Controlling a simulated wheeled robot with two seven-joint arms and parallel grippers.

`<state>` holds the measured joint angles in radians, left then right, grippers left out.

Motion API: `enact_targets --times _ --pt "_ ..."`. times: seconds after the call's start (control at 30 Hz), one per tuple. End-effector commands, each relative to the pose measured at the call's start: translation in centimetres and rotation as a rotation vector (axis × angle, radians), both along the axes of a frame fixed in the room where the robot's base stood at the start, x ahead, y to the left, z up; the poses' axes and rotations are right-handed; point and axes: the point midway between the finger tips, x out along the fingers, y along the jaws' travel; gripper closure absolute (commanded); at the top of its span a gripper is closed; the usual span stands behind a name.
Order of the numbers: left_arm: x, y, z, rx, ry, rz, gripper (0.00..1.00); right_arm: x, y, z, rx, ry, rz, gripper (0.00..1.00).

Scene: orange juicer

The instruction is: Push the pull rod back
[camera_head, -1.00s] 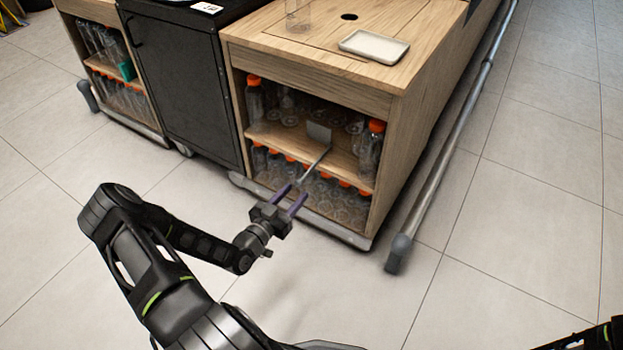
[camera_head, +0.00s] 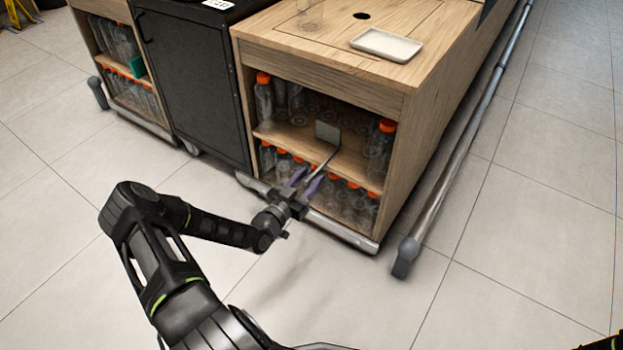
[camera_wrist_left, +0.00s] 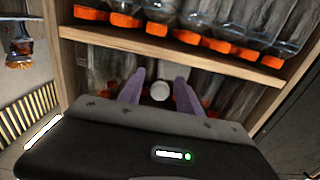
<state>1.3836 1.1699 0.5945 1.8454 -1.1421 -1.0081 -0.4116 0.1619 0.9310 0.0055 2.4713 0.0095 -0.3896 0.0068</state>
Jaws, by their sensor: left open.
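The pull rod (camera_head: 322,163) is a thin metal rod with a flat grey plate (camera_head: 327,132) at its far end. It lies over the shelf and sticks out of the cabinet's open front, towards my left gripper (camera_head: 306,181). My left gripper is open, with its purple fingers at the near end of the rod. In the left wrist view, a round whitish rod end (camera_wrist_left: 160,91) shows between the two fingers (camera_wrist_left: 160,78). I cannot tell whether it touches them. My right gripper is not in view.
Orange-capped bottles (camera_head: 377,150) stand on the wooden cabinet's (camera_head: 420,120) shelf and below it. A white tray (camera_head: 386,45) lies on top. A black cabinet (camera_head: 195,85) stands to the left. A grey floor rail (camera_head: 455,160) runs along the right. The front floor is clear.

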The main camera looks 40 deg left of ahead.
Motion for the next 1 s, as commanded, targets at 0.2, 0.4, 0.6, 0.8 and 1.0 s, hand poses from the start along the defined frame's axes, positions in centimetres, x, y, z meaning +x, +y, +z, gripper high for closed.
enact_targets --times 0.2,0.4,0.6,0.8,1.0 --pt "1.25 0.0 0.03 0.0 0.0 -0.001 0.59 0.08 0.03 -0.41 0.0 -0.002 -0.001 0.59" --pt "1.24 0.0 0.06 0.0 0.0 0.0 0.59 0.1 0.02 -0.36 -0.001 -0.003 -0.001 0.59" --pt "1.22 0.0 0.04 0.0 0.0 0.0 0.75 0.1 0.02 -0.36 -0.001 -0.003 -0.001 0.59" --pt "1.21 0.01 0.04 -0.001 0.0 0.0 0.92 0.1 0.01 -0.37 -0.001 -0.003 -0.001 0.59" --pt "1.21 0.01 0.04 -0.001 0.0 0.0 1.0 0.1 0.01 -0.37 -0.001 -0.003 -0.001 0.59"
